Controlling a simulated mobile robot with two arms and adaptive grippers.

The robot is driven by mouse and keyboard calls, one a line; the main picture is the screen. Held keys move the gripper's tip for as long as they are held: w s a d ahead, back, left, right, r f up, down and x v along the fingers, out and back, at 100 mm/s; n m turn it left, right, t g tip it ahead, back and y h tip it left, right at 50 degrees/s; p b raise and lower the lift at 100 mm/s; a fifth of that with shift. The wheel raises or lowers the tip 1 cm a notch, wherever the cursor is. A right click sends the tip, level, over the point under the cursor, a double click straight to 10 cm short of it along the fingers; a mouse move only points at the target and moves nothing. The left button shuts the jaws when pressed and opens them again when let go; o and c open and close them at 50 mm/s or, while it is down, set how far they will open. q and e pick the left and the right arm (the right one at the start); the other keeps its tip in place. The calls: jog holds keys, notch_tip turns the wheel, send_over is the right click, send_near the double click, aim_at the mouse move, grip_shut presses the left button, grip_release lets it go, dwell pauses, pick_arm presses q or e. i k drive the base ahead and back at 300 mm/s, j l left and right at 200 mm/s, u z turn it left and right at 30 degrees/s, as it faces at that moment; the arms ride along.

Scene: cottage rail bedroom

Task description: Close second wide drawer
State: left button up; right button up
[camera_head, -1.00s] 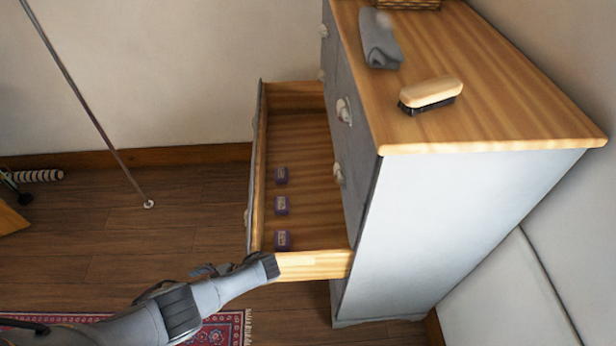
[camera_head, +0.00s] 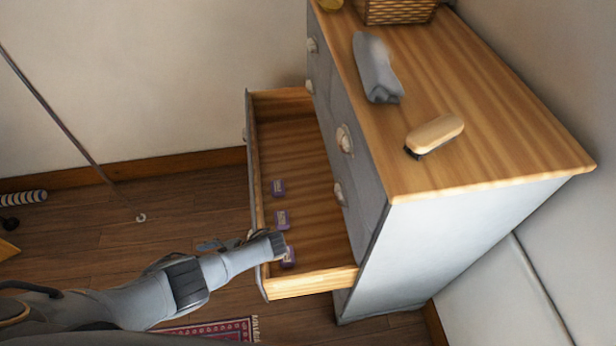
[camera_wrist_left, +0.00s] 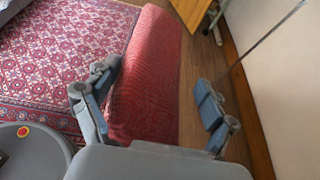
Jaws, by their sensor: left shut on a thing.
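The wide drawer (camera_head: 310,283) is pulled well out of the grey, wood-topped dresser (camera_head: 420,240). In the left wrist view my left gripper (camera_wrist_left: 155,100) shows two blue-grey fingers standing apart. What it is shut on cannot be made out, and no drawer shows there. My right gripper is not in view.
A brush (camera_head: 435,134), a grey cloth (camera_head: 377,70) and a wicker basket (camera_head: 398,10) are on the dresser top. A patterned rug (camera_wrist_left: 50,50) and a long red object (camera_wrist_left: 148,80) are on the floor. Bare floor lies left of the drawer.

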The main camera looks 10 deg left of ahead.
aim_at(282, 133)
jog(key=i+j+z, duration=0.15)
jog(key=j+z, duration=0.15)
jog(key=i+j+z, duration=0.15)
jog(key=j+z, duration=0.15)
jog(key=i+j+z, duration=0.1)
jog(key=j+z, duration=0.15)
jog(key=j, duration=0.15)
jog(key=i+j+z, duration=0.1)
jog(key=j+z, duration=0.2)
jog(key=j, duration=0.05)
